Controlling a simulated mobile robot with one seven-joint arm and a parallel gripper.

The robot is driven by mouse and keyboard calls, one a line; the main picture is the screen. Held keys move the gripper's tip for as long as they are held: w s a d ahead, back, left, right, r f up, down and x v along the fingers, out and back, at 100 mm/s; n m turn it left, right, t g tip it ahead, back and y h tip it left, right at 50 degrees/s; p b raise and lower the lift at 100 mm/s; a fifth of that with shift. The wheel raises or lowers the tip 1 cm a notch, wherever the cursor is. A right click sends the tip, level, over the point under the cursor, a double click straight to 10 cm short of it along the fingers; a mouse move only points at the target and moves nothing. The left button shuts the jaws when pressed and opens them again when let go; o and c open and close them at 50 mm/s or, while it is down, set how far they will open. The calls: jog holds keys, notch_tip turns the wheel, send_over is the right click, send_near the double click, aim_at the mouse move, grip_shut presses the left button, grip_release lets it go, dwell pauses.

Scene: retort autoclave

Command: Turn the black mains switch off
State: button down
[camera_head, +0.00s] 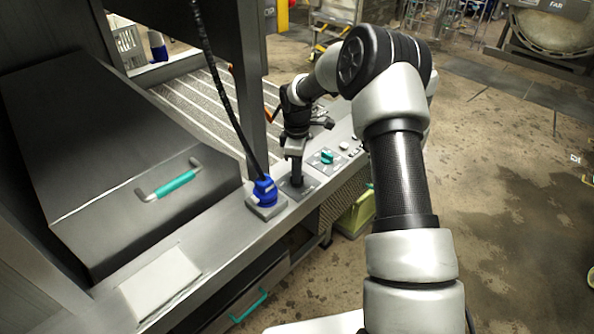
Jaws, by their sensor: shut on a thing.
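My gripper (296,174) points straight down at a small grey plate (309,187) on the steel ledge. Its dark fingers are shut on the black mains switch at that plate. The fingers cover the switch almost wholly, and dark fingers and dark switch blend, so I cannot tell which way the switch is turned.
A blue plug (264,190) with a black cable rising from it sits just left of my gripper. A teal rotary switch (327,156) is on a panel to the right. A dark hinged box with a teal handle (172,184) stands at left. A steel post rises behind.

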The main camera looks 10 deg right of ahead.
jog(key=shift+n, duration=1)
jog(key=c, duration=1.8)
grip_release()
notch_tip(320, 180, up, 18)
jog(key=p, duration=0.1)
jog(key=shift+f, duration=0.25)
